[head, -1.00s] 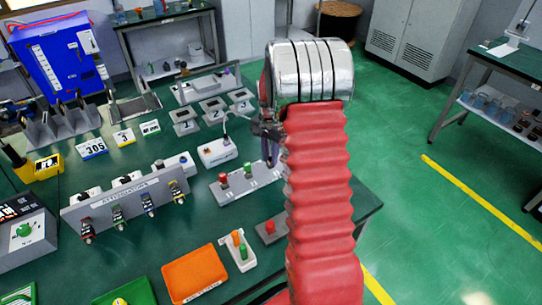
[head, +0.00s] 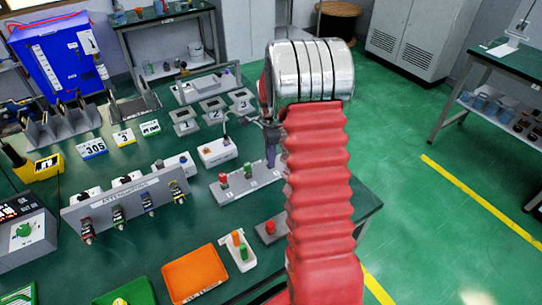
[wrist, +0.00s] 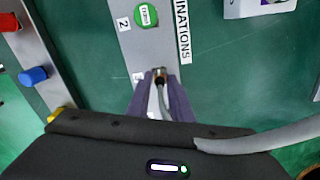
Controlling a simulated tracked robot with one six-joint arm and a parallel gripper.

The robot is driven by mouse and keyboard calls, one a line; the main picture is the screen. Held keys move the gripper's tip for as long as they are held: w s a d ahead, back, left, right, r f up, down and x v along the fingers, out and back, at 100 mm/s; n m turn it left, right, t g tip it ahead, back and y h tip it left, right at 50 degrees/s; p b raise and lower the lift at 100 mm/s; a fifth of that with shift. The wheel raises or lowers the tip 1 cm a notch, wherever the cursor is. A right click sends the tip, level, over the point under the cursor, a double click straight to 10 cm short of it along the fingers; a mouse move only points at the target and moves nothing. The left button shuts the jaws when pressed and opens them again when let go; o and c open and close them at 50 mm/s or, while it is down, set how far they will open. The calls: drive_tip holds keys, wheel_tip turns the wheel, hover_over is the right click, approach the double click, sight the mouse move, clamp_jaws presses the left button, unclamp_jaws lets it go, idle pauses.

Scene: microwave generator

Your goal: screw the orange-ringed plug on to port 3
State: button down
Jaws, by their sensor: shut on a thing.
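The grey terminations panel (wrist: 120,35) stands on the green bench, and its right part is under my gripper in the head view (head: 232,190). A green cap (wrist: 146,15) sits at its position 2. My gripper (wrist: 160,80) has its purple fingers closed around a small plug (wrist: 159,74) at the panel's third position. The plug looks metallic; its ring colour is hard to make out. A grey cable (wrist: 260,137) runs from between the fingers to the right. In the head view my gripper (head: 271,158) points down, and the plug is hidden. Whether the plug is threaded on cannot be told.
A red cap (head: 223,181) stands at the panel's left. The attenuator rack (head: 125,205) is to the left. A white box (head: 217,152) stands behind the panel. An orange tray (head: 195,275), a white holder with coloured caps (head: 238,252) and a red-button box (head: 270,229) are in front.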

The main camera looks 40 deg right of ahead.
idle(0.4)
drive_tip(key=c, duration=1.6)
unclamp_jaws()
drive_tip(key=shift+o, duration=0.2)
drive_tip(key=shift+r, duration=0.15)
wheel_tip(320, 180, up, 14)
drive_tip(key=shift+f, duration=0.25)
